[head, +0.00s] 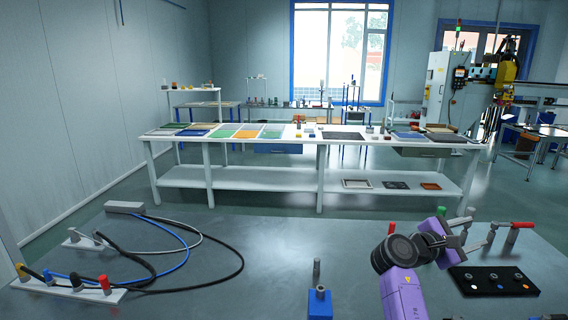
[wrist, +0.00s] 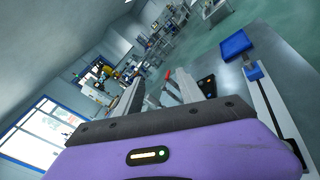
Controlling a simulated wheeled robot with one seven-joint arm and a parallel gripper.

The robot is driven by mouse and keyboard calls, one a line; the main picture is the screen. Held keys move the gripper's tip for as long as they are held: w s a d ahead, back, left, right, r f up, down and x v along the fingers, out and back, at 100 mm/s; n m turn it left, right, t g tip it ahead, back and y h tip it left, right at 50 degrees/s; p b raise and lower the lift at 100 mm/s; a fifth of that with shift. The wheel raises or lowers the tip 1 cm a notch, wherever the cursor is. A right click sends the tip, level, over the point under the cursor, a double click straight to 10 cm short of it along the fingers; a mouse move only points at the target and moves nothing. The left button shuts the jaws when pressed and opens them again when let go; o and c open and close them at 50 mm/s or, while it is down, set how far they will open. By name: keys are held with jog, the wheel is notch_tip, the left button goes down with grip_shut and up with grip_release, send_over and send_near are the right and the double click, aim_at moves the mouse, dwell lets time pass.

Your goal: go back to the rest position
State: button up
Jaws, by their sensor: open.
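My gripper (head: 462,240) is at the right of the grey table in the head view, at the end of my purple arm. Its jaws are apart and nothing shows between them. It is raised, appearing just behind and left of a black panel (head: 483,287) with white, blue and orange round spots. In the wrist view the two fingers of my gripper (wrist: 160,90) reach up from the purple body with a gap between them. A small red part (wrist: 167,74) shows beyond the gap.
A red-handled post (head: 516,232) stands close right of my gripper. A blue block (head: 319,303) with a grey post is at the front. Cables (head: 185,262) loop across the left. The table's middle is clear. A white bench (head: 270,178) stands beyond.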

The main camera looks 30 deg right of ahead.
jog(key=w+a+f+t+y, duration=0.2)
jog(key=w+a+f+t, duration=0.4)
jog(key=a+f+t, duration=0.3)
jog(key=s+a+f+m+t+y, duration=0.1)
jog(key=s+a+f+t+y, duration=0.15)
jog(key=a, duration=0.55)
jog(key=s+a+f+m+t+y, duration=0.1)
jog(key=s+a+m+t+y, duration=0.2)
jog(key=a, duration=0.4)
jog(key=s+a+f+t+y, duration=0.2)
jog(key=a+t+y, duration=0.15)
jog(key=a, duration=0.45)
jog(key=s+a+m+y, duration=0.2)
jog(key=s+a, duration=0.3)
jog(key=s, duration=0.4)
jog(key=s+a+r+m+y, duration=0.1)
jog(key=s+a+y, duration=0.1)
jog(key=s+a, duration=0.3)
jog(key=s+a+m+y, duration=0.2)
jog(key=s+a, duration=0.3)
jog(key=s, duration=0.7)
jog(key=shift+s+a+r+m+g, duration=0.2)
jog(key=shift+s+r+m+g, duration=0.1)
jog(key=shift+s+g, duration=0.1)
